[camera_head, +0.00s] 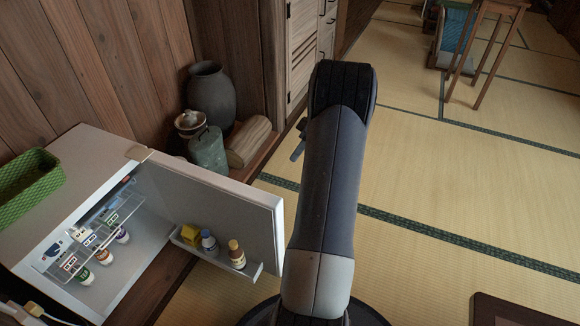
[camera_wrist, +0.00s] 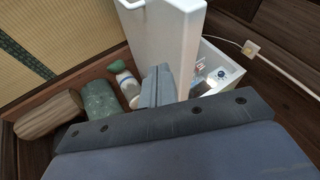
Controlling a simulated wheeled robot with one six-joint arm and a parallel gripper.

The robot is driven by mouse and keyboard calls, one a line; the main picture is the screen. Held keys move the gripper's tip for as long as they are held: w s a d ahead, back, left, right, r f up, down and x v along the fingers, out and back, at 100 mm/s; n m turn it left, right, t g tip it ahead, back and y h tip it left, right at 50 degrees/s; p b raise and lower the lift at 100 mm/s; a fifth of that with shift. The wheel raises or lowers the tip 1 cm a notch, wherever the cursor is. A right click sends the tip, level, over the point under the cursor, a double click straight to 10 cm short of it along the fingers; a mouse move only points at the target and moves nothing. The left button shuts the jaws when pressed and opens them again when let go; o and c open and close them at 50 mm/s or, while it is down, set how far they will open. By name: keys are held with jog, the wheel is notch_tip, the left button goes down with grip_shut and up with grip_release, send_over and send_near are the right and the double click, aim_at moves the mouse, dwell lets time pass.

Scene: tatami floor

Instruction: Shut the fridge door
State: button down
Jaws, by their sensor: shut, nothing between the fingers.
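The small white fridge (camera_head: 85,150) stands at the lower left in the head view, its interior showing bottles and jars on a clear shelf. Its white door (camera_head: 215,205) stands wide open, with a shelf of small bottles on its inner face. The door (camera_wrist: 165,40) is also in the wrist view, with part of the fridge interior (camera_wrist: 215,70) to its right. My gripper (camera_head: 296,154) shows only partly beside my arm, above and right of the door's free edge. In the wrist view my gripper (camera_wrist: 157,75) is shut and empty, in front of the door; contact cannot be told.
A green basket (camera_head: 28,185) sits on the fridge top. Open tatami (camera_head: 440,180) lies to the right. A wooden stool (camera_head: 485,45) stands far off.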

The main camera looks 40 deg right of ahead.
jog(key=a+f+b, duration=0.5)
jog(key=a+f, duration=0.3)
jog(key=shift+a, duration=0.25)
jog(key=shift+w, duration=0.1)
jog(key=shift+a, duration=0.1)
dwell(0.3)
